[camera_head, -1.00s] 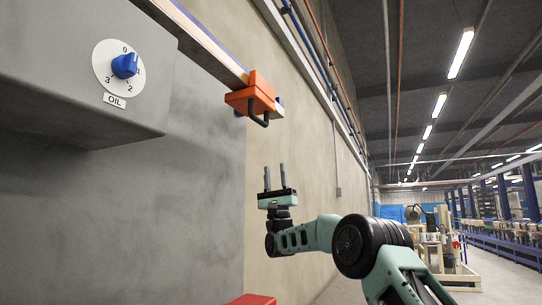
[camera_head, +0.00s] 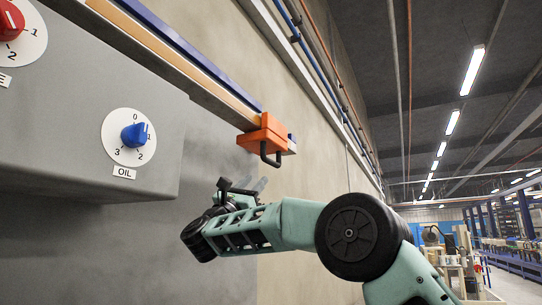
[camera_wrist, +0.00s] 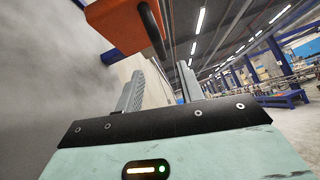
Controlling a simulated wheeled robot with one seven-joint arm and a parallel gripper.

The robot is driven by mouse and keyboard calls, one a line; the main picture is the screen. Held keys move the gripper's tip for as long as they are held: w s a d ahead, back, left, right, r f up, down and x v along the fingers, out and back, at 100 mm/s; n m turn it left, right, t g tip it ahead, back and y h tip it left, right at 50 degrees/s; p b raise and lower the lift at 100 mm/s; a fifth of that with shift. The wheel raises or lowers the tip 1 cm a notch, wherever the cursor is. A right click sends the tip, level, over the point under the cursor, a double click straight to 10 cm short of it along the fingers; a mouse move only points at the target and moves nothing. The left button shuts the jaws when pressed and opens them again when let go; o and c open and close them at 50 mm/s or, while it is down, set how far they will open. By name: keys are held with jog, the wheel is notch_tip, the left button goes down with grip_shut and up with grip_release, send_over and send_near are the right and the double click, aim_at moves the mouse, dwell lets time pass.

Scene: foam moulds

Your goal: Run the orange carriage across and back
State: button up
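The orange carriage (camera_head: 262,142) sits on the wall rail (camera_head: 195,72), close to the rail's right end. A black bar handle (camera_head: 270,158) hangs from its front. In the wrist view the carriage (camera_wrist: 112,24) fills the upper left, with its dark handle (camera_wrist: 152,32) above my fingertips. My gripper (camera_head: 246,184) is below the carriage and slightly to its left in the head view. In the wrist view my gripper (camera_wrist: 160,72) has its two fingers apart with nothing between them. The handle is apart from the fingers.
A grey panel box (camera_head: 85,120) juts from the wall at left, with a blue OIL dial (camera_head: 135,135) and a red dial (camera_head: 10,20). Pipes (camera_head: 315,75) run along the wall above the rail. The hall floor at right is open, with machinery farther off.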

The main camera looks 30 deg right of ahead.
aim_at(271, 163)
jog(key=p+x, duration=0.5)
jog(key=x, duration=0.5)
jog(key=shift+w+d+r+p, duration=0.1)
jog(key=shift+d+r+p, duration=0.15)
jog(key=shift+p, duration=0.15)
